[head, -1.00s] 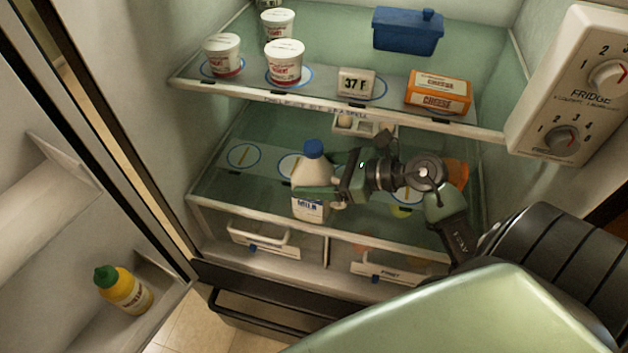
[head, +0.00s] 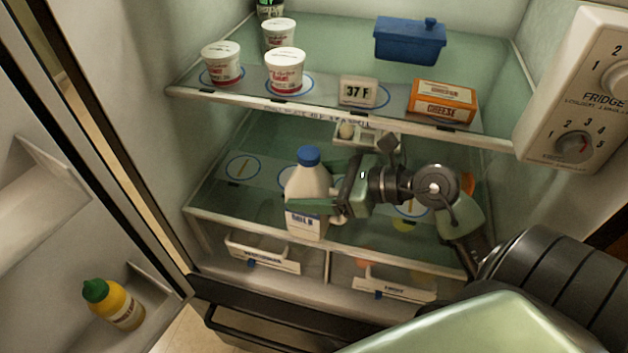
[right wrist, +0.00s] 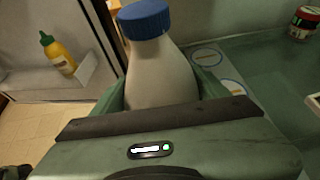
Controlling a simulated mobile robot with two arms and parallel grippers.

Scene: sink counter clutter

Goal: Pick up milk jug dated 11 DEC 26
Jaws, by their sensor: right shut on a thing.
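A white milk jug (head: 307,188) with a blue cap and a blue-and-white label stands upright in the head view, at the front of the lower fridge shelf. My right gripper (head: 335,200) reaches it from the right and is shut on it. In the right wrist view the jug (right wrist: 160,75) sits between the gripper's fingers (right wrist: 160,98), its blue cap at the top. The date on the jug is too small to read. My left gripper is not in view.
Drawers (head: 262,253) lie below. A yellow bottle (head: 114,304) stands in the open door at left. Free room lies left of the jug.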

